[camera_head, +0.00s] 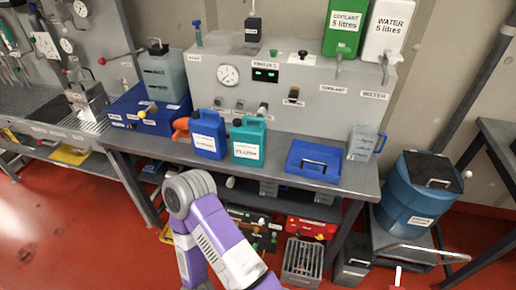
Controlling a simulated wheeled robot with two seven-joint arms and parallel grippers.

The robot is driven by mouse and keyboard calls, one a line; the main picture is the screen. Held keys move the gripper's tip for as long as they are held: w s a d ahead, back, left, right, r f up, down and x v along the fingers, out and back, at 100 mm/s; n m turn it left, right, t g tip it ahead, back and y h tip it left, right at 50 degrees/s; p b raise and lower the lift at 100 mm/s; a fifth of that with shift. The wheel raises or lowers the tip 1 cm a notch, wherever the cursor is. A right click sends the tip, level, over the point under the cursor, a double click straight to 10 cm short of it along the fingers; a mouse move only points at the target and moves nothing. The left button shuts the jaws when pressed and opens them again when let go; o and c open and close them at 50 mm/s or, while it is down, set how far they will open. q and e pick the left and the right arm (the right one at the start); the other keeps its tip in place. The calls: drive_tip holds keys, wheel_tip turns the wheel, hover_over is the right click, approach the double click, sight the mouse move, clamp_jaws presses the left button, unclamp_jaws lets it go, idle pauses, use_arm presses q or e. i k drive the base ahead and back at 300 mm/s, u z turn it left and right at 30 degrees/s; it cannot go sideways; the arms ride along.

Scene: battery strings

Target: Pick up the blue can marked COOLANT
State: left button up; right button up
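A blue can (208,134) with a white label stands upright on the grey workbench; its label is too small to read. A teal can (248,142) with a white label stands just right of it. A green tank marked COOLANT 5 litres (345,27) is mounted above the back panel. A purple and white link of my arm rises at the bottom centre, in front of the bench. Neither of my grippers shows in the view.
A blue tray (313,161) and a clear jug (363,142) are on the bench's right. An orange object (181,126) lies left of the blue can. Behind is a gauge panel (279,87). A blue drum (418,193) stands at right.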

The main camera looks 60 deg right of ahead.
sight(207, 129)
drive_tip(key=z, duration=1.8)
